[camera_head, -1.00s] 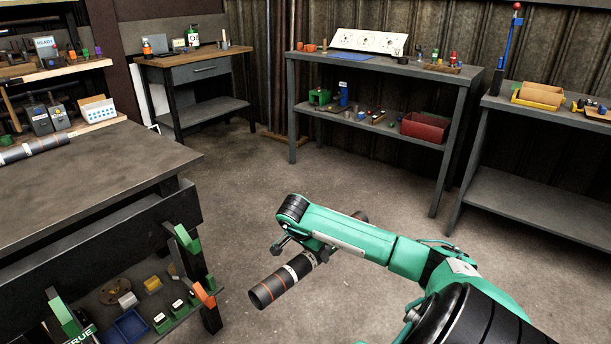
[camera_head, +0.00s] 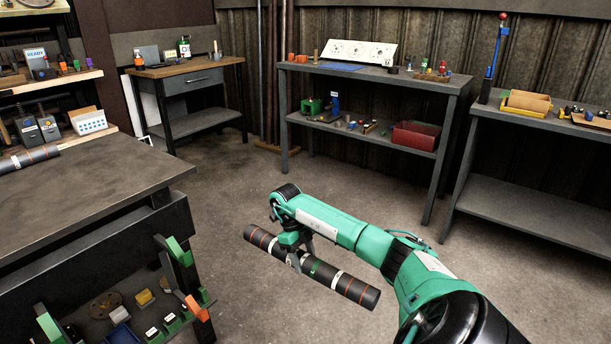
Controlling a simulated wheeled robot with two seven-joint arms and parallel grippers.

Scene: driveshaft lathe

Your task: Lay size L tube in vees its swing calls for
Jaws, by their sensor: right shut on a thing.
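My right gripper (camera_head: 297,258) is shut around the middle of a dark tube (camera_head: 340,281) with white bands, thin orange rings and a green mark. It holds the tube up over open floor, slanting from upper left to lower right. I cannot read a size on it. A similar dark tube (camera_head: 28,158) lies on the left bench top. Green vee-like brackets (camera_head: 178,252) and an orange one (camera_head: 196,307) stand at the bench's front side; another green bracket (camera_head: 48,325) is at the lower left, partly cut off. My left gripper is not in view.
The grey bench (camera_head: 95,175) fills the left. A blue tray (camera_head: 122,336) and small blocks sit low beside the brackets. A shelf table (camera_head: 375,78) with a red bin (camera_head: 416,136) stands at the back. The floor between is clear.

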